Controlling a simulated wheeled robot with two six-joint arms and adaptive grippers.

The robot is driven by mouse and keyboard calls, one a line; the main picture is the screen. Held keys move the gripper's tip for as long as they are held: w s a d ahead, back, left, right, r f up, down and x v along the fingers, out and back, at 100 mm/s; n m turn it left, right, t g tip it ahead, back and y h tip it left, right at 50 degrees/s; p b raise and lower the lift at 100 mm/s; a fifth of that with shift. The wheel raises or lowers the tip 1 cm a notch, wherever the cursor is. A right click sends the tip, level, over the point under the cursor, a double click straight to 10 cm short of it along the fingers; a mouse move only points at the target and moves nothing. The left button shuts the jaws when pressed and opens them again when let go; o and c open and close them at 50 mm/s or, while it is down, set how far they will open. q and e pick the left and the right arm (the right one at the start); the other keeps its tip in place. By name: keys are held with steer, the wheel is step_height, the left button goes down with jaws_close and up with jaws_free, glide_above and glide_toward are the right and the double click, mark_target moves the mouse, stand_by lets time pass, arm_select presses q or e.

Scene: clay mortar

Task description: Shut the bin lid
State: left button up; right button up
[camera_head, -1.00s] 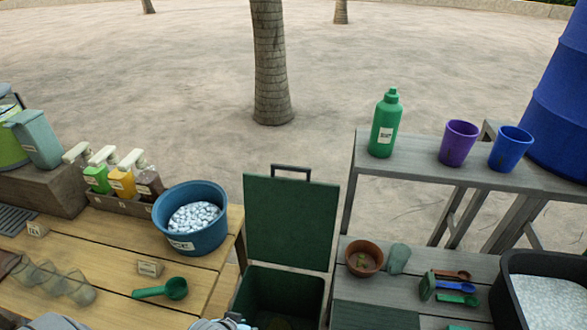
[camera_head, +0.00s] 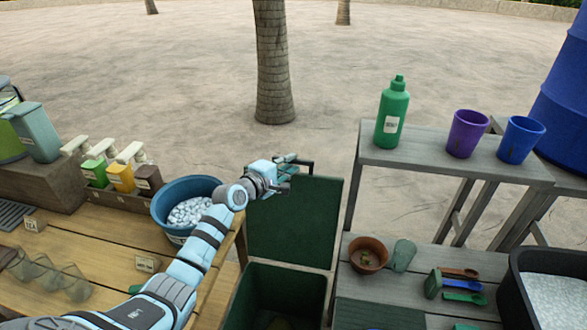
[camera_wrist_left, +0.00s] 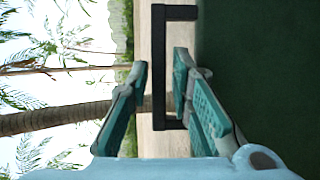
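The green bin (camera_head: 276,296) stands between the two tables with its dark green lid (camera_head: 296,222) raised upright behind the opening. A dark handle (camera_head: 308,163) sits on the lid's top edge. My left gripper (camera_head: 290,168) is at that handle. In the left wrist view the gripper (camera_wrist_left: 160,92) is open, its teal fingers on either side of the handle bar (camera_wrist_left: 158,70), with a gap showing on the left side. The lid's face (camera_wrist_left: 265,70) fills the right of that view. My right gripper is not in view.
A blue ice bucket (camera_head: 180,194) stands on the left wooden table beside my left arm. On the right table are a terracotta pot (camera_head: 368,254), scoops and a black tub (camera_head: 515,300). A green bottle (camera_head: 392,112) and cups stand on the raised shelf.

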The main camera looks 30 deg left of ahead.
arm_select(q)
steer(key=shift+b+x, duration=0.35)
steer(key=shift+x, duration=0.7)
steer(key=shift+w, duration=0.15)
steer(key=shift+c, duration=0.2)
jaws_close()
